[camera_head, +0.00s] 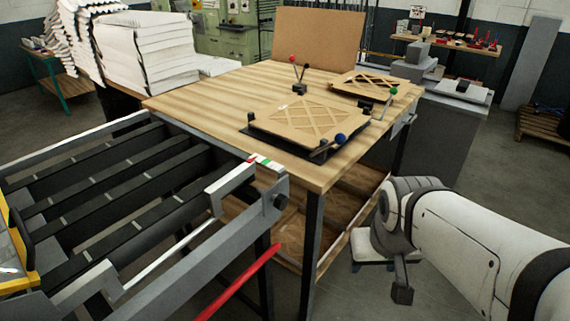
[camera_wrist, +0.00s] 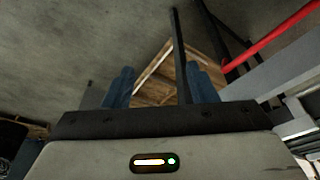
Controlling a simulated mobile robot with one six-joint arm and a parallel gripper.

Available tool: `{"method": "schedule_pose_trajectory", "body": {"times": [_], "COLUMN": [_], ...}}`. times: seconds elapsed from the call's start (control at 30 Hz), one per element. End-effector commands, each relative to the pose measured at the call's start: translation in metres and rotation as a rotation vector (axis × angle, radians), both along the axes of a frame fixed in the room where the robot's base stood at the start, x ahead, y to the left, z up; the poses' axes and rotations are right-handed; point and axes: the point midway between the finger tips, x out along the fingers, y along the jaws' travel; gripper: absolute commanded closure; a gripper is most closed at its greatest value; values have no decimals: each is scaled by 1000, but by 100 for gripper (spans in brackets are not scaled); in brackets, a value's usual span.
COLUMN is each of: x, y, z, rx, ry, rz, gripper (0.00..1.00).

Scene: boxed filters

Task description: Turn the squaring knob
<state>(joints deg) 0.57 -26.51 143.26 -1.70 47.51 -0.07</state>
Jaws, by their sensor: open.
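Several ball-ended levers show in the head view, and I cannot tell which is the squaring knob. A blue ball knob (camera_head: 340,138) sits at the front right corner of the near fixture (camera_head: 300,122). A green ball knob (camera_head: 393,90) is beside the far fixture (camera_head: 357,84). A red ball knob (camera_head: 292,58) tops a lever on a small black block at the back, with a dark-tipped lever beside it. My gripper (camera_wrist: 162,85) is open and empty in the wrist view, its blue fingers apart. It is away from the knobs, none of which shows there.
The wooden workbench (camera_head: 215,92) has a lower shelf (camera_head: 335,225). A roller conveyor frame (camera_head: 190,255) with a red bar (camera_head: 240,282) stands at the left front. White stacks (camera_head: 150,55) are at the back left. My arm is right of the bench, over open floor.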

Motion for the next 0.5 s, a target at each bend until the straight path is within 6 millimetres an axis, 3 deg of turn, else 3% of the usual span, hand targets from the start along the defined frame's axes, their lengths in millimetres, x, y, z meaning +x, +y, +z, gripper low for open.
{"method": "schedule_pose_trajectory", "body": {"times": [0.27,0.4,0.5], "x": [111,168,199], "y": [-30,-28,-7], "z": [-23,-36,-48], "rx": [-105,-97,-11], "ry": [-298,-483,-599], "rz": [40,107,205], "gripper": [41,41,41]}}
